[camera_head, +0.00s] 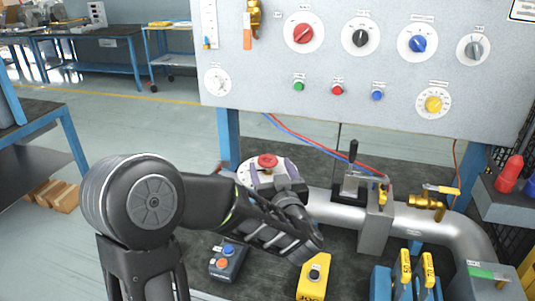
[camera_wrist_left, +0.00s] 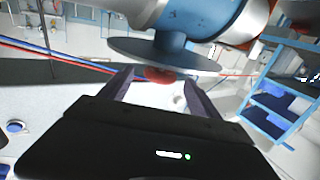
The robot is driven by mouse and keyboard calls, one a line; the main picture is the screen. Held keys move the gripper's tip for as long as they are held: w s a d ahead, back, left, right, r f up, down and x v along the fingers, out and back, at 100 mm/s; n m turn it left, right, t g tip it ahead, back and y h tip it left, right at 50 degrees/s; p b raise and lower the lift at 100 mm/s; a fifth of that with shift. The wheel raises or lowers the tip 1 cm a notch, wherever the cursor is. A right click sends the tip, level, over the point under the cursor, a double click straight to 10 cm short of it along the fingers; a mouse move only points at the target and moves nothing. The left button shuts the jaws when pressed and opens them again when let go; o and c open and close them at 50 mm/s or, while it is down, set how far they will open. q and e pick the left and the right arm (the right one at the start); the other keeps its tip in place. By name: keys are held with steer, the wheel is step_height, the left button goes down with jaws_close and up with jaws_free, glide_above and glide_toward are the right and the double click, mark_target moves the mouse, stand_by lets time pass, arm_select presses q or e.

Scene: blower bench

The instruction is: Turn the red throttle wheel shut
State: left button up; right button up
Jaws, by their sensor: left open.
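A red wheel (camera_head: 267,160) sits at the centre of a pale round disc (camera_head: 247,170) at the left end of the grey pipe (camera_head: 335,207). My left gripper (camera_head: 271,172) is just in front of the wheel, with its fingers open. In the left wrist view, a red part (camera_wrist_left: 158,74) that looks like this wheel shows beyond and between the fingertips (camera_wrist_left: 158,88). I cannot tell whether the fingers touch it. The gripper and forearm hide part of the disc and the pipe's left end. My right gripper is not in view.
A grey panel with a red dial (camera_head: 303,32) and other knobs stands behind. A black-handled lever (camera_head: 352,160) and a brass valve (camera_head: 425,201) stand to the right. A yellow box (camera_head: 314,280) and a blue-and-orange button box (camera_head: 227,263) lie near the forearm.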

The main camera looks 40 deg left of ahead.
mark_target(270, 167)
arm_select(q)
steer(key=x, duration=0.4)
steer(key=shift+a, duration=0.1)
steer(key=shift+c, duration=0.5)
steer(key=c, duration=1.3)
steer(key=shift+f, duration=0.1)
